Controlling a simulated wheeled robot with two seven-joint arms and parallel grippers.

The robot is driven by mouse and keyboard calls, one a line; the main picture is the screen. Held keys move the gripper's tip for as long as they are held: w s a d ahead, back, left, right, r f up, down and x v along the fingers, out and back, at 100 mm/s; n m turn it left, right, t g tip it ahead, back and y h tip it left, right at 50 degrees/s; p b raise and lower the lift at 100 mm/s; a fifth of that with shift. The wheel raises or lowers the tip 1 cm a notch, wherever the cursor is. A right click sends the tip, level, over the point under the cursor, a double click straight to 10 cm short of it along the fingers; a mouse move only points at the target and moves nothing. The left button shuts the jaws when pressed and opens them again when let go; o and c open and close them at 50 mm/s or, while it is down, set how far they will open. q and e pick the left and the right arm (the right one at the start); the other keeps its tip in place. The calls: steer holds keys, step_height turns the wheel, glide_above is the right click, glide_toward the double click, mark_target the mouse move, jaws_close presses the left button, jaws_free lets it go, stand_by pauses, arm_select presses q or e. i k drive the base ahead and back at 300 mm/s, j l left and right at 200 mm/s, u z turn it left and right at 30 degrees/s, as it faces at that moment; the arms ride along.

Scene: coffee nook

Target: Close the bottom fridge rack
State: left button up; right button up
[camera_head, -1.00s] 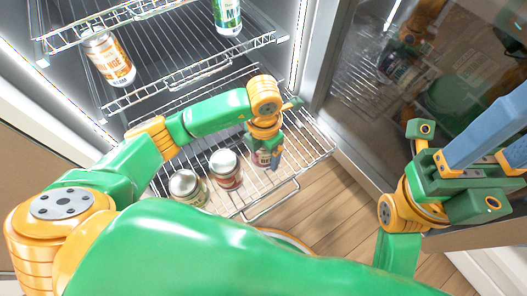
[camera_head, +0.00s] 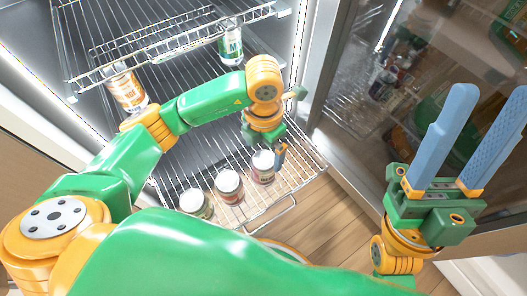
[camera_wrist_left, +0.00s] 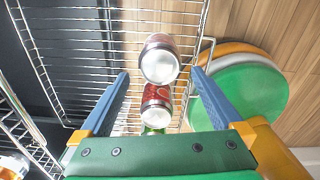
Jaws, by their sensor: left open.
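The bottom fridge rack (camera_head: 300,172) is a wire rack pulled out over the wooden floor, with a wire handle (camera_head: 270,217) on its front edge. Several jars or cans stand on it near the front: a whitish one (camera_head: 263,167), a red-labelled one (camera_head: 229,187) and a third (camera_head: 194,202). My left gripper (camera_head: 276,150) is low over the rack, behind and beside the whitish can; one finger is hidden in the head view. In the left wrist view its fingers (camera_wrist_left: 161,74) are apart, with the cans in line between them. My right gripper (camera_head: 488,90) is open and empty before the glass door.
The open glass fridge door (camera_head: 390,90) stands to the right. Wooden floor (camera_head: 325,215) is clear in front of the rack.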

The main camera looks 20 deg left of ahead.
mark_target(242, 226)
steer(key=k, duration=1)
